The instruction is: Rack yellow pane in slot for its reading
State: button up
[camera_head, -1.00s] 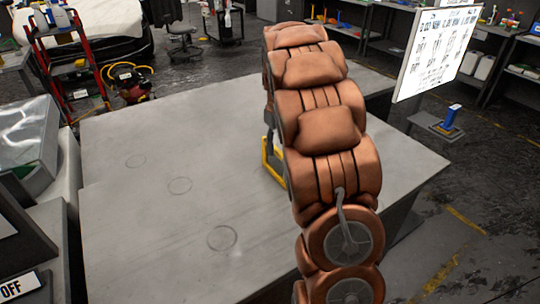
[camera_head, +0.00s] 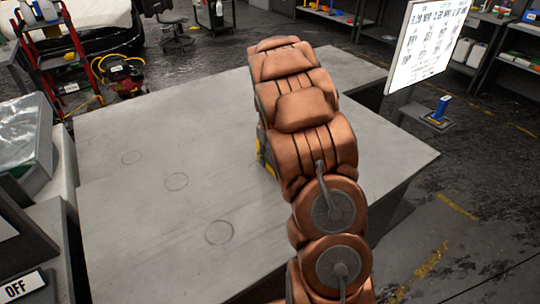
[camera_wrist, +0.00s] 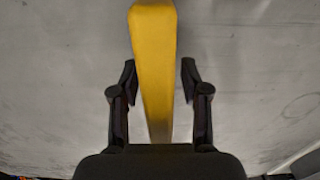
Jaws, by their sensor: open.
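The yellow pane (camera_wrist: 153,45) shows edge-on in the wrist view as a long yellow bar, running from the top edge down between my fingers. In the head view only a small yellow piece (camera_head: 264,150) shows at the left side of my arm; the rest is hidden behind the arm. My gripper (camera_wrist: 160,80) is open, with one finger on each side of the yellow bar and gaps visible on both sides. The grey table (camera_head: 130,215) lies below it. I cannot make out any rack slot. A white sign board (camera_head: 428,45) with dark text stands at the upper right, too small to read surely.
Several faint circles, one of them near the front (camera_head: 219,232), mark the table's bare left part. A clear-sided bin (camera_head: 25,135) and an "OFF" label (camera_head: 25,286) are at the left edge. A blue object on a stand (camera_head: 440,108) is at the right.

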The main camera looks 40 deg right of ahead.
grip_shut()
dwell(0.3)
jog(key=shift+r, duration=0.1)
dwell(0.4)
